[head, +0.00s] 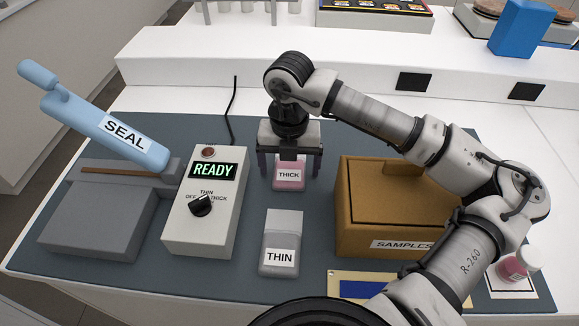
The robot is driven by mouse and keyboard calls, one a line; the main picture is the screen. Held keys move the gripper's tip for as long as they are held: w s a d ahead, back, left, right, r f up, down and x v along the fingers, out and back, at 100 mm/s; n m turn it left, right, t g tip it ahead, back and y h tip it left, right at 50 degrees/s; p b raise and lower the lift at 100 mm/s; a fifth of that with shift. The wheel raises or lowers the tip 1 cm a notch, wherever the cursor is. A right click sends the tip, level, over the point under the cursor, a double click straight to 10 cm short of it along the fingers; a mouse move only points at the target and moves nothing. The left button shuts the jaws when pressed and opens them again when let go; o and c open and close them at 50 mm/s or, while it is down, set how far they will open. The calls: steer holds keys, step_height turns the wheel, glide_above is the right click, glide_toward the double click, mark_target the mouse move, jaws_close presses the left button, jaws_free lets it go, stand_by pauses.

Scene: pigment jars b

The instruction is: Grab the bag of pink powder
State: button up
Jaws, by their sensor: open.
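The bag of pink powder (289,184) carries a "THICK" label and sits on the dark mat, left of the cardboard box. My gripper (290,174) points down over it, with its fingers open on either side of the bag. The gripper body hides the top of the bag. I cannot tell whether the fingers touch it.
A "THIN" bag (281,246) stands in front. The control box (203,215) reading "READY" and the sealer with its blue lever (110,130) are left. A "SAMPLES" box (385,225) is close on the right. A pink jar (514,269) stands at the far right.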

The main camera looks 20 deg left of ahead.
steer(key=c, duration=1.1)
